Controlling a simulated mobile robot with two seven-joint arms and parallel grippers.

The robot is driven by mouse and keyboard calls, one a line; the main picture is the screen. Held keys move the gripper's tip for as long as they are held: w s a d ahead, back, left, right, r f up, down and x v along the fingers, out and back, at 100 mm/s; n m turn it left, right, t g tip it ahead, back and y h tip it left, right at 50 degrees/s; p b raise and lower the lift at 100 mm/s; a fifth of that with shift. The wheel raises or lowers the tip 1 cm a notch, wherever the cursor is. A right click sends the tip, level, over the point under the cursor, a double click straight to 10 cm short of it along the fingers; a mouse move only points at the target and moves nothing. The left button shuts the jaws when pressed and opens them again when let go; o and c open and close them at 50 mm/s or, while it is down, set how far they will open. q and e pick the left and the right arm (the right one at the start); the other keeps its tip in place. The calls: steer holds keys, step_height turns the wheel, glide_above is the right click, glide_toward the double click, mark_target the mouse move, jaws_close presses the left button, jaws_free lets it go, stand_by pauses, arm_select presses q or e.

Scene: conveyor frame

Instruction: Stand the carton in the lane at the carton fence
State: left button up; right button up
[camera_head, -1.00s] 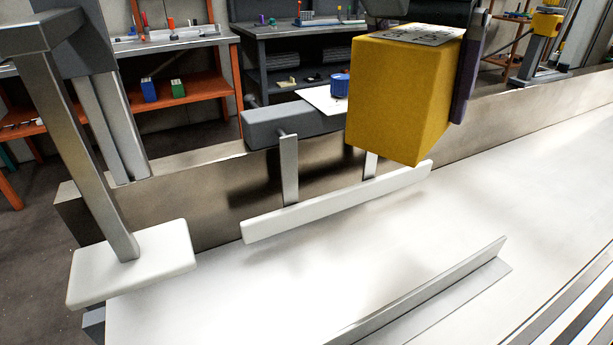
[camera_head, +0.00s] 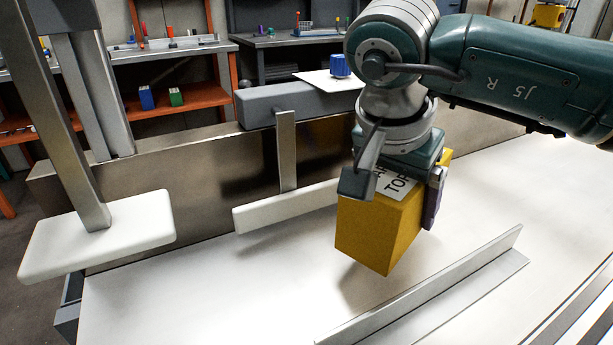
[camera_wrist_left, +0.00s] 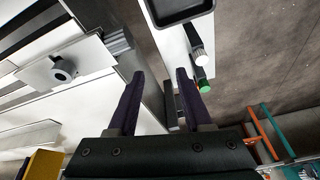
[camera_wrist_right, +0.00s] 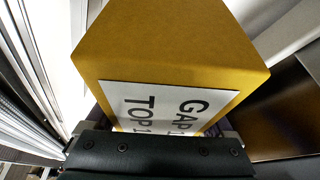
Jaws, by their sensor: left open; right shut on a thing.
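The yellow carton (camera_head: 380,232) has a white label reading TOP on its upper face; it fills much of the right wrist view (camera_wrist_right: 165,45). My right gripper (camera_head: 396,192) is shut on it from above, one finger on each side. The carton looks upright and hangs over the white lane (camera_head: 230,290), with a shadow below it. It is between a white bar on posts (camera_head: 285,208) and a low grey angle rail (camera_head: 430,290); I cannot tell which is the carton fence. My left gripper (camera_wrist_left: 158,76) is open and empty in the left wrist view.
A white pad on a post (camera_head: 100,235) stands at the lane's left end. A metal side wall (camera_head: 200,175) runs behind the lane. A grey block (camera_head: 300,103) sits above the white bar. The lane surface left of the carton is clear.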

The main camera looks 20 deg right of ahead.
step_height(320, 180, down, 4)
steer(key=shift+r+b, duration=0.15)
steer(key=shift+b, duration=0.25)
steer(key=shift+f, duration=0.2)
steer(key=o, duration=1.1)
steer(key=shift+r, duration=0.1)
